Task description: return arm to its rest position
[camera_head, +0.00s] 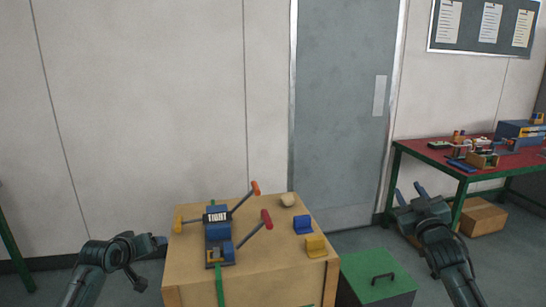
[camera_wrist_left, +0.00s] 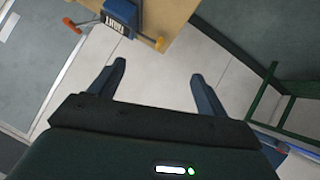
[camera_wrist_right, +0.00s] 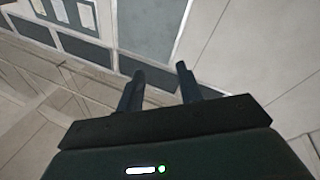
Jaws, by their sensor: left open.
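My left gripper (camera_head: 151,262) is beside the left edge of the wooden crate, open and empty. Its two fingers stand wide apart in the left wrist view (camera_wrist_left: 159,73). My right gripper (camera_head: 411,191) is raised at the right, between the crate and the red table. Its fingers are apart with nothing between them in the right wrist view (camera_wrist_right: 159,76). The blue device with a "TIGHT" label (camera_head: 217,235) stands on the crate (camera_head: 185,277). Its levers have red and orange knobs. It also shows in the left wrist view (camera_wrist_left: 122,14).
A blue block (camera_head: 302,225), a yellow block (camera_head: 315,246) and a beige round object (camera_head: 288,200) lie on the crate. A green box (camera_head: 365,272) with a handle is at its right. A red-topped table (camera_head: 428,155) holds several items; a cardboard box (camera_head: 482,218) is below.

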